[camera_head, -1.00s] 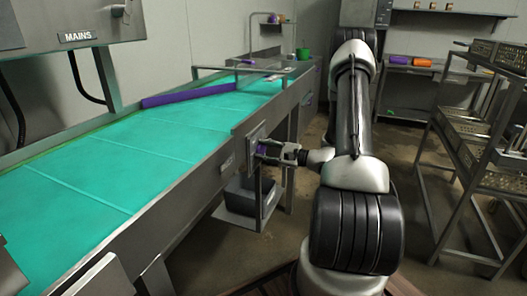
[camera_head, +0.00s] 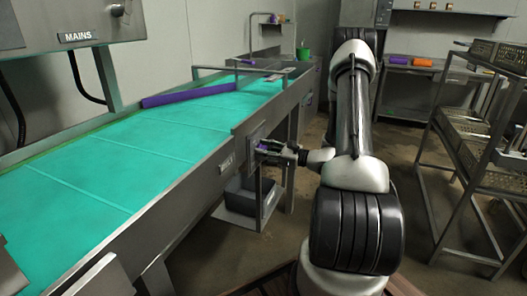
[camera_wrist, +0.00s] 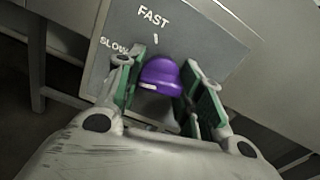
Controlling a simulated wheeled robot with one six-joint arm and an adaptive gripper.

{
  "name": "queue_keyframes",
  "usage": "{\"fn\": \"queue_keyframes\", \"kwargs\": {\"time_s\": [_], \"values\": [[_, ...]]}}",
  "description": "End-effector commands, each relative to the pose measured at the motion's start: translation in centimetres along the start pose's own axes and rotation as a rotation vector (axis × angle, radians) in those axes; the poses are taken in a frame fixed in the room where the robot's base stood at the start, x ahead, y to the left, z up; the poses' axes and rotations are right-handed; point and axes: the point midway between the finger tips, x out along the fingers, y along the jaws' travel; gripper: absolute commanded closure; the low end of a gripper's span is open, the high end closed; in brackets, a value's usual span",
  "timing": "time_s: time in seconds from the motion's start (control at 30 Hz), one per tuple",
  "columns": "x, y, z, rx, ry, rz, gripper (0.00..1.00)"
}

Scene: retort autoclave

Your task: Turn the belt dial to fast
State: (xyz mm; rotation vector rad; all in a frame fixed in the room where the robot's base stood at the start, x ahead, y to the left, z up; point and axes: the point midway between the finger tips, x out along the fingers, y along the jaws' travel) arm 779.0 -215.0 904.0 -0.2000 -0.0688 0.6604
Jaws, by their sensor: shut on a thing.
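The belt dial (camera_wrist: 161,76) is a purple knob on a grey panel (camera_wrist: 205,40) in the wrist view. The word FAST and a short white tick stand above the knob; SLOW, partly covered by a finger, stands to its left. A white mark shows on the knob's lower left side. My gripper (camera_wrist: 163,82) is shut on the knob, with a green-padded finger on each side. In the head view my gripper (camera_head: 268,147) reaches the panel on the conveyor's side, and it largely hides the knob there.
The green conveyor belt (camera_head: 150,145) runs along the left, with a purple bar (camera_head: 188,95) lying on it. A dark box (camera_head: 240,196) sits on a low shelf under the panel. A rack of metal trays (camera_head: 475,130) stands at the right. Floor between is open.

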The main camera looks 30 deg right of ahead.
Motion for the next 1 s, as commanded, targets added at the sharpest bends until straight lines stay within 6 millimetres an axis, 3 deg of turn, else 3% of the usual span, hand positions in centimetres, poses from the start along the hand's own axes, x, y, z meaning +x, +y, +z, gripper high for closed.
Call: {"fn": "queue_keyframes", "kwargs": {"time_s": [1.0], "values": [[-0.05,0.05,-0.01,0.939,0.001,-0.001,0.87]]}}
